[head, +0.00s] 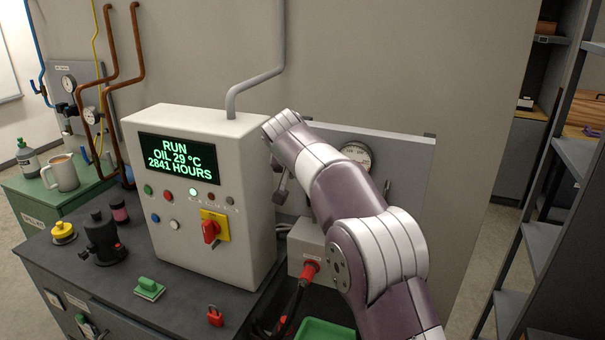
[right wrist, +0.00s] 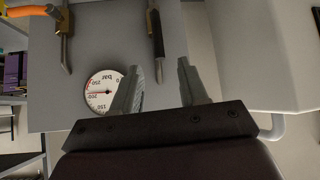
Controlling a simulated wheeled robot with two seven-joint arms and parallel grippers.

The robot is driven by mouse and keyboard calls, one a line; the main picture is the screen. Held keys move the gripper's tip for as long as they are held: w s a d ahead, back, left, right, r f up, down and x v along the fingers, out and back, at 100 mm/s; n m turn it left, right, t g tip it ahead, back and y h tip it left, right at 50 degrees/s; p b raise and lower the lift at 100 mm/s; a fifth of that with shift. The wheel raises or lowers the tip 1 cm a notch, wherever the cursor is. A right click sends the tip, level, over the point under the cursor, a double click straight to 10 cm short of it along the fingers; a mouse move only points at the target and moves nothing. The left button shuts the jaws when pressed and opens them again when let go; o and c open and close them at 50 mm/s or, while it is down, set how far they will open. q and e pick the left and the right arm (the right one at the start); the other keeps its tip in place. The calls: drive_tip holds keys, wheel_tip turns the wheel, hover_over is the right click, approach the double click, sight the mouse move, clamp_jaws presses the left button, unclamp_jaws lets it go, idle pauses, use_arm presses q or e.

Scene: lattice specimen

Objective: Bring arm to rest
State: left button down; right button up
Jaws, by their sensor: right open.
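My right arm (head: 345,195) comes in from the lower right of the head view and reaches up and left, its far end close to the right side of the control cabinet (head: 262,170). In the right wrist view my right gripper (right wrist: 157,80) is open, with two grey fingers apart and nothing between them. It faces a grey panel (right wrist: 85,25) with a round pressure gauge (right wrist: 98,92), partly covered by one finger. My left gripper is in neither view.
The cabinet stands on a dark bench with a green block (head: 149,288), a red padlock (head: 215,316) and a black bottle-like part (head: 101,240). A red plug (head: 310,270) sits in a grey box below my arm. Metal shelving (head: 560,230) stands at right.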

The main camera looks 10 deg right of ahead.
drive_tip(key=s+a+f+n+g+y, duration=0.1)
drive_tip(key=s+f+n+g, duration=0.15)
drive_tip(key=s+f, duration=0.4)
drive_tip(key=s+a+f+n+g+y, duration=0.1)
drive_tip(key=s+a+f+n+y, duration=0.2)
drive_tip(key=f, duration=0.6)
drive_tip(key=s+d+f+g, duration=0.1)
drive_tip(key=s+f, duration=0.3)
drive_tip(key=s, duration=0.9)
drive_tip(key=s+d+f+g, duration=0.2)
drive_tip(key=s+f, duration=0.3)
drive_tip(key=s, duration=0.8)
drive_tip(key=shift+d, duration=0.2)
drive_tip(key=shift+s, duration=0.1)
